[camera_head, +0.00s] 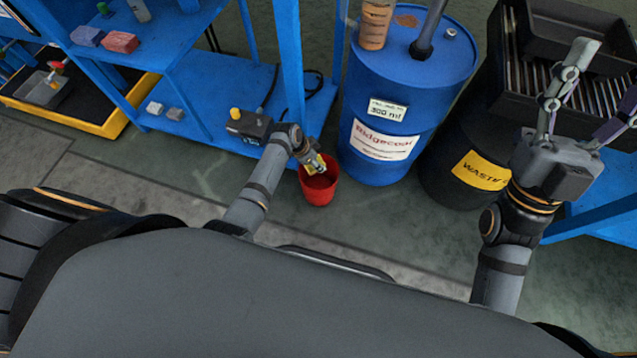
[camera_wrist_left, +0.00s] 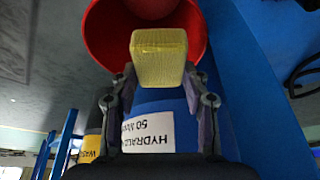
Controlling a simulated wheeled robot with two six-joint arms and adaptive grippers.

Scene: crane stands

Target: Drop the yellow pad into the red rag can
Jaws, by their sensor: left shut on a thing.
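The red rag can (camera_head: 318,195) stands on the floor in front of the blue drum, with its open mouth facing up. My left gripper (camera_head: 315,164) is over the can's mouth. In the left wrist view, my left gripper (camera_wrist_left: 158,85) is shut on the yellow pad (camera_wrist_left: 158,60), a block-like piece held between its fingertips. The red can's inner wall (camera_wrist_left: 103,30) shows behind the pad there. I cannot tell the exact height of the pad over the rim. My right gripper (camera_head: 598,90) is raised at the right, fingers apart and empty.
The blue drum (camera_head: 385,105) stands just behind the can. A black waste drum (camera_head: 455,150) is right of it. A blue shelf (camera_head: 215,100) with red, grey and other blocks stands at left, close to my left arm. Floor left of the can is clear.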

